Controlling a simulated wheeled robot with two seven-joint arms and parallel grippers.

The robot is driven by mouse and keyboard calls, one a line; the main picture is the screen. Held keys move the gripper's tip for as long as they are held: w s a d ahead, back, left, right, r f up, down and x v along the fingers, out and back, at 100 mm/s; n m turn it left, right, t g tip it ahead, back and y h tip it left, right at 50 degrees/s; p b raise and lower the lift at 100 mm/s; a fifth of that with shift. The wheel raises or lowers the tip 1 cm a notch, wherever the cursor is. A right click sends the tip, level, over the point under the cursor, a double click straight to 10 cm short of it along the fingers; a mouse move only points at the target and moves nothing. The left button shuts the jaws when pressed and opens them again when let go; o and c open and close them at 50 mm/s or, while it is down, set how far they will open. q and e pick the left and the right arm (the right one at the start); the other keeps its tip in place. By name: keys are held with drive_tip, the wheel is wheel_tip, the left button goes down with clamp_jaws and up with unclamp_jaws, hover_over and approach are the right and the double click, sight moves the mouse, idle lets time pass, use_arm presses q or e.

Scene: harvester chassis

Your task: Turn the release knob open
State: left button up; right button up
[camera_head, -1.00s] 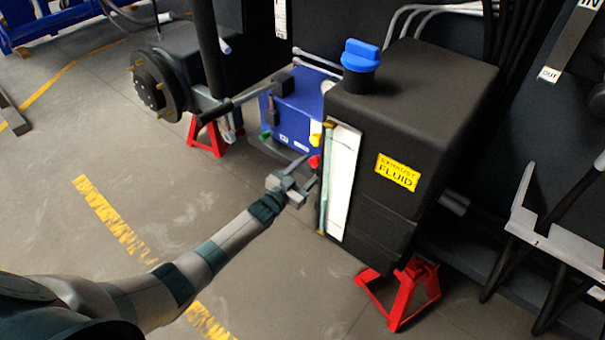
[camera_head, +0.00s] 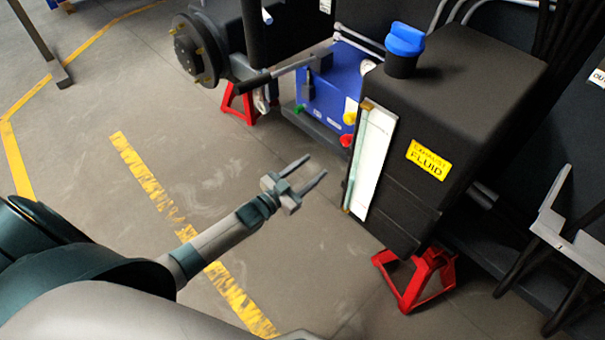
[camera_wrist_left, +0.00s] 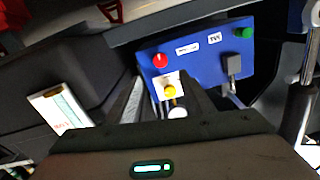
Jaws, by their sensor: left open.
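The blue panel (camera_head: 330,92) stands between the wheel hub and the black fluid tank. It carries a red knob (camera_head: 346,140), a yellow knob (camera_head: 349,118) and a green knob (camera_head: 299,108). In the left wrist view the red knob (camera_wrist_left: 160,60), the yellow knob (camera_wrist_left: 169,91) on a pale plate, and the green knob (camera_wrist_left: 243,33) show on the panel (camera_wrist_left: 200,65). I cannot tell which one is the release knob. My left gripper (camera_head: 316,166) is open and empty, in front of the panel and apart from it. My right gripper is not in view.
The black tank (camera_head: 450,80) with a blue cap (camera_head: 405,39) and a white sight strip (camera_head: 372,160) stands right of the panel. A black lever bar (camera_head: 265,80) crosses at the panel's left. Red stands (camera_head: 415,280) support the machine. The floor before the panel is clear.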

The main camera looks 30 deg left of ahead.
use_arm(q)
drive_tip(key=v, duration=0.3)
drive_tip(key=shift+s+a, duration=0.1)
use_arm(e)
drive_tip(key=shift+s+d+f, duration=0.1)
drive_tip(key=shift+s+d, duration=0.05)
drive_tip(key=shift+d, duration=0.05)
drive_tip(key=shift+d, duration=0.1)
use_arm(q)
drive_tip(key=s+d+f+n+g+y, duration=0.2)
drive_tip(key=s+d+f+g, duration=0.3)
drive_tip(key=s+d, duration=0.45)
drive_tip(key=s+d+r+n+g+y, duration=0.2)
drive_tip(key=s+g, duration=0.5)
drive_tip(key=s, duration=1.5)
wheel_tip(320, 180, down, 16)
drive_tip(key=s+a+m+p, duration=0.1)
drive_tip(key=a+p, duration=0.1)
drive_tip(key=p, duration=1.2)
drive_tip(key=shift+a, duration=0.25)
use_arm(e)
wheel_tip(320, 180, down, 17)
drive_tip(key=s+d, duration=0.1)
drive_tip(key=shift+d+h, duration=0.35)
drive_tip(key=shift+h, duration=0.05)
